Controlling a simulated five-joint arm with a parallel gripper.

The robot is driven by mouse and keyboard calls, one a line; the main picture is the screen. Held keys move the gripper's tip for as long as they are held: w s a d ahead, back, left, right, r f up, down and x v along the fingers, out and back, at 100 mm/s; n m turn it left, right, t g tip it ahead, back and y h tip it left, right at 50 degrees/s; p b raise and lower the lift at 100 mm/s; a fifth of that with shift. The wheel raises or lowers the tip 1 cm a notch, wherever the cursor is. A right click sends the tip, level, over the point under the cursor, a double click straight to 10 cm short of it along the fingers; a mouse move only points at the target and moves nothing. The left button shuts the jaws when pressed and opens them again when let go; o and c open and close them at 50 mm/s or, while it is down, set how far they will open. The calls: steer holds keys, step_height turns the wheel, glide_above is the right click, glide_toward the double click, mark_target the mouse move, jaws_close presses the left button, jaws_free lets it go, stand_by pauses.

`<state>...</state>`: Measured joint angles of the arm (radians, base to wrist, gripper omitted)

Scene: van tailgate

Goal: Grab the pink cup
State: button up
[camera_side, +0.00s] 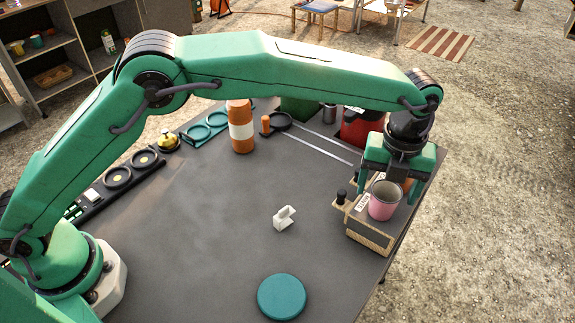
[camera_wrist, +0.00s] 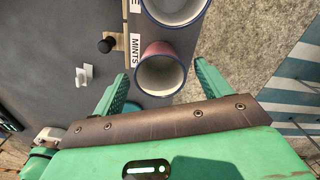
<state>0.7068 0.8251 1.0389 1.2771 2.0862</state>
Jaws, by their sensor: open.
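The pink cup (camera_side: 384,202) stands upright on a small wooden-edged dark stand (camera_side: 368,233) at the right edge of the table. In the wrist view a pink cup (camera_wrist: 160,74) with a dark rim and pale inside lies in line with the gap of my gripper (camera_wrist: 161,78). One finger is on each side of it, apart from the rim. In the side view my gripper (camera_side: 389,192) hangs at the cup, open and empty. I cannot tell how far down the fingers reach beside it.
A second cup (camera_wrist: 176,8) is close beyond, cut off by the wrist view's top edge. A MINTS label (camera_wrist: 136,53) and a black knob (camera_wrist: 106,44) are to the left. A white clip (camera_side: 284,218), teal disc (camera_side: 282,297) and orange bottle (camera_side: 241,127) stand on the table.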

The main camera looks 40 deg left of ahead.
mark_target(385, 199)
steer(key=shift+f, duration=1.85)
steer(key=c, duration=1.1)
steer(key=shift+o, duration=0.2)
steer(key=shift+r, duration=0.2)
steer(key=shift+r, duration=0.5)
step_height(385, 199, up, 3)
steer(key=shift+f, duration=0.1)
steer(key=s+d+r, duration=0.3)
steer(key=s+r, duration=0.4)
steer(key=s, duration=0.4)
steer(key=shift+d, duration=0.35)
